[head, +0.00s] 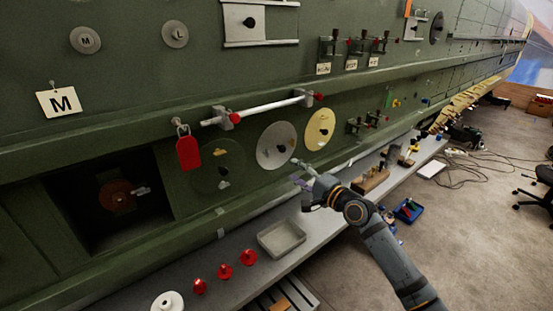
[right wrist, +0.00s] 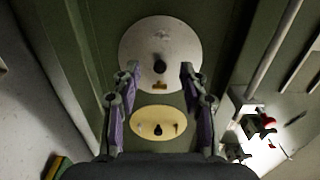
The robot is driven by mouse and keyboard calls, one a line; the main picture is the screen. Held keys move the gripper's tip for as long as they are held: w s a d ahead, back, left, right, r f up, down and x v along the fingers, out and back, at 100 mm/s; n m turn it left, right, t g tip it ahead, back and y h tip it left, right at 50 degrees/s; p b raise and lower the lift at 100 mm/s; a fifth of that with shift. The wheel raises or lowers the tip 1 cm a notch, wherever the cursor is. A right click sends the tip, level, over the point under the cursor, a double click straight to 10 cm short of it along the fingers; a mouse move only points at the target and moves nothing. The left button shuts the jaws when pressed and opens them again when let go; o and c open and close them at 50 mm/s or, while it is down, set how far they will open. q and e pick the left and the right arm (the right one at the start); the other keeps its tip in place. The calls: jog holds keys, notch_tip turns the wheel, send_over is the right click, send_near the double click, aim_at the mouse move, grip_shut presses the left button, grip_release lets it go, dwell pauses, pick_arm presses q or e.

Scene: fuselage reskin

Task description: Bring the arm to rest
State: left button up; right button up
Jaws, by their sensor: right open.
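My right arm comes in from the lower right in the head view. Its gripper (head: 303,172) is in front of the green fuselage panel (head: 100,120), above the shelf. In the right wrist view the gripper (right wrist: 158,80) is open, its two purple fingers apart with nothing between them. Beyond the fingertips is a round silver disc (right wrist: 159,50) with a dark knob. A cream disc (right wrist: 157,122) shows between the finger bases. In the head view the silver disc (head: 276,146) and the cream disc (head: 320,128) are on the panel. My left gripper is not in view.
A grey shelf (head: 225,290) runs along the panel, with a grey tray (head: 282,239), several red knobbed pieces (head: 225,271) and a wooden block (head: 371,181). A silver rail (head: 268,107) and a red tag (head: 188,153) stick out above. A blue bin (head: 408,211) is on the floor.

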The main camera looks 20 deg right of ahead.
jog(key=shift+f, duration=0.1)
jog(key=s+a+f+n+g+h, duration=0.1)
jog(key=s+a+f+n+g, duration=0.35)
jog(key=s+f, duration=0.4)
jog(key=s+a+f+n+g+h, duration=0.1)
jog(key=s+a+f+n+g, duration=0.25)
jog(key=s+f+n, duration=0.5)
jog(key=s+d+f+n+g+h, duration=0.1)
jog(key=s+d+f+g+h, duration=0.2)
jog(key=s, duration=0.5)
jog(key=s+d+f+n+g+h, duration=0.15)
jog(key=s+f, duration=0.25)
jog(key=s, duration=0.4)
jog(key=s+d+f+m+g+b, duration=0.1)
jog(key=s+d+f+b, duration=0.1)
jog(key=f, duration=1.4)
jog(key=s+d+f+g+b, duration=0.1)
jog(key=f+b, duration=0.1)
jog(key=f, duration=1.3)
jog(key=s+d+f+g+b, duration=0.1)
jog(key=s+f+b, duration=0.1)
jog(key=s+f, duration=1.6)
jog(key=shift+s+d+f+h+b, duration=0.2)
jog(key=shift+s+f+h+b, duration=0.1)
jog(key=shift+h+b, duration=0.1)
